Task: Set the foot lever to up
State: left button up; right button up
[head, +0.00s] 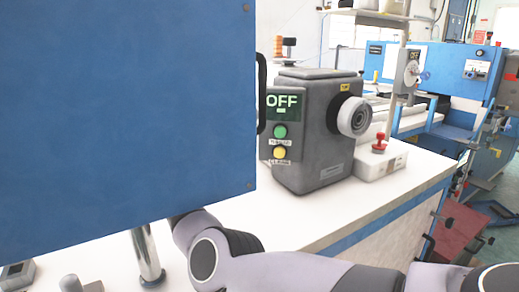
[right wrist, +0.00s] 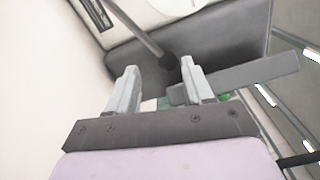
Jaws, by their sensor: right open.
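In the right wrist view my right gripper (right wrist: 159,68) is open, its two pale fingers apart. A thin grey rod (right wrist: 135,28) with a dark round end (right wrist: 169,61) shows just beyond the gap between the fingertips. A flat grey bar (right wrist: 250,74) runs rightward from beside the right finger; I cannot tell whether they touch. I cannot tell for sure which of these is the foot lever. In the head view my right arm reaches left, and its gripper is hidden behind a large blue panel (head: 120,100). My left gripper is not in view.
A grey machine head (head: 315,150) with an OFF display (head: 282,101), green and yellow buttons and a handwheel (head: 352,116) stands on the white table (head: 350,205). A white box with a red knob (head: 379,142) is beside it. A blue machine stands behind at the right.

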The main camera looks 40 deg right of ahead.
jog(key=s+d+m, duration=0.1)
jog(key=d+m, duration=0.2)
jog(key=m, duration=1.1)
jog(key=s+d+m, duration=0.1)
jog(key=d+m, duration=0.2)
jog(key=m, duration=1.2)
jog(key=shift+d+f+b, duration=0.2)
jog(key=shift+b, duration=0.1)
jog(key=shift+w, duration=0.15)
grip_shut()
